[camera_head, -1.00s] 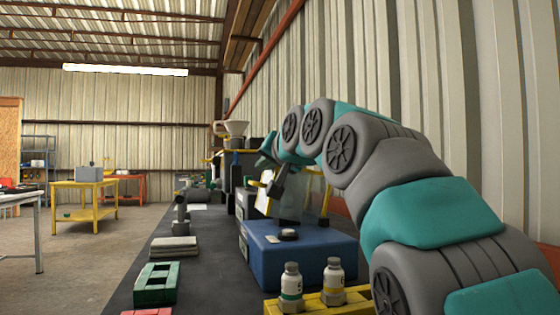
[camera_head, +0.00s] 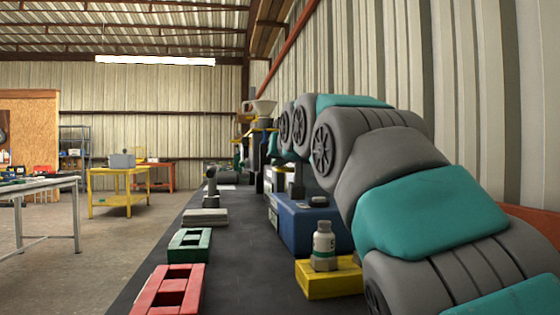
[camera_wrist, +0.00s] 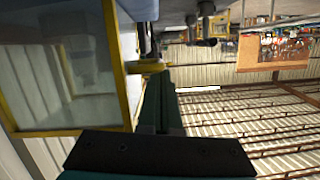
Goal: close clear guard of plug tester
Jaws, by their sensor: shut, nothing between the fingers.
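The plug tester is a blue box (camera_head: 300,230) with a dark knob (camera_head: 318,201) on top, on the dark bench in the head view. My arm covers its right and back parts. Its clear guard (camera_wrist: 60,85) fills the left of the wrist view, a see-through pane in a yellow frame, standing raised from the box. A yellow piece (camera_wrist: 147,67) sticks out from the frame's edge. My gripper (camera_wrist: 160,100) is shut and empty, just beside this edge. I cannot tell whether it touches. In the head view the guard and fingertips are mostly hidden behind my arm.
A white bottle (camera_head: 323,243) stands on a yellow block (camera_head: 330,278) in front of the tester. Green (camera_head: 190,244) and red (camera_head: 172,290) frames and a grey stack (camera_head: 206,217) lie along the bench (camera_head: 235,265). A corrugated wall is close on the right.

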